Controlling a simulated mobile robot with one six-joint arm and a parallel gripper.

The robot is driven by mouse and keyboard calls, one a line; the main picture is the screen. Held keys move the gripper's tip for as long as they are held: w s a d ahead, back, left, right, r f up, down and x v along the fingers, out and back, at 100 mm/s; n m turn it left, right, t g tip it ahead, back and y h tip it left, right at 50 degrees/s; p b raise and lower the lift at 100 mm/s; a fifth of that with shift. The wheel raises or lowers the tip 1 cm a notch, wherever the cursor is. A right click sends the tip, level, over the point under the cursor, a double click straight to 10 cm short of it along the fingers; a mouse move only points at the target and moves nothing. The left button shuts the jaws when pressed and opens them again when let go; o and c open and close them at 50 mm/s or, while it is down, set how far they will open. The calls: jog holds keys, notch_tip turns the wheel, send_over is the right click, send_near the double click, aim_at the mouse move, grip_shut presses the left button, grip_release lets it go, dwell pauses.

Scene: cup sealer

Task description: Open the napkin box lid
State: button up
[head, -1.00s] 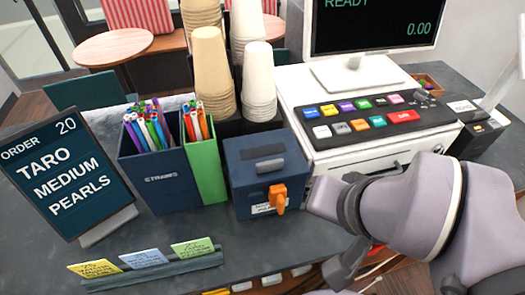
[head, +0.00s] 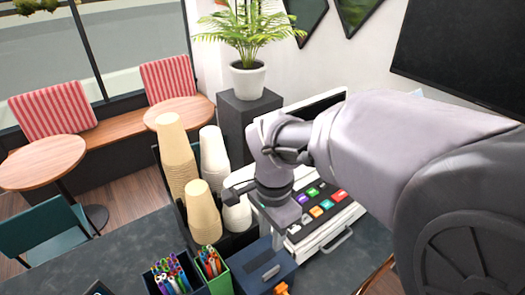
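A dark blue box (head: 248,279), which I take to be the napkin box, stands on the counter at the bottom of the head view. A grey bar handle (head: 270,272) lies on its lid, and an orange latch (head: 283,289) shows at its front, cut by the lower edge. The lid looks shut. My gripper (head: 258,203) is above and behind the box, apart from it, in front of the cups and the register keys. Its fingertips are not clear, so I cannot tell whether it is open.
Stacks of tan cups (head: 176,160) and white cups (head: 213,152) stand in a black holder behind the box. A green pen holder (head: 219,284) and a dark straw holder (head: 160,282) are at its left. The register (head: 345,210) is at its right.

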aim_at(271, 271)
notch_tip(271, 271, down, 17)
jog(key=b, duration=0.2)
jog(key=shift+d+r+b, duration=0.1)
jog(key=shift+d+b, duration=0.05)
jog(key=shift+b, duration=0.25)
grip_shut()
dwell(0.9)
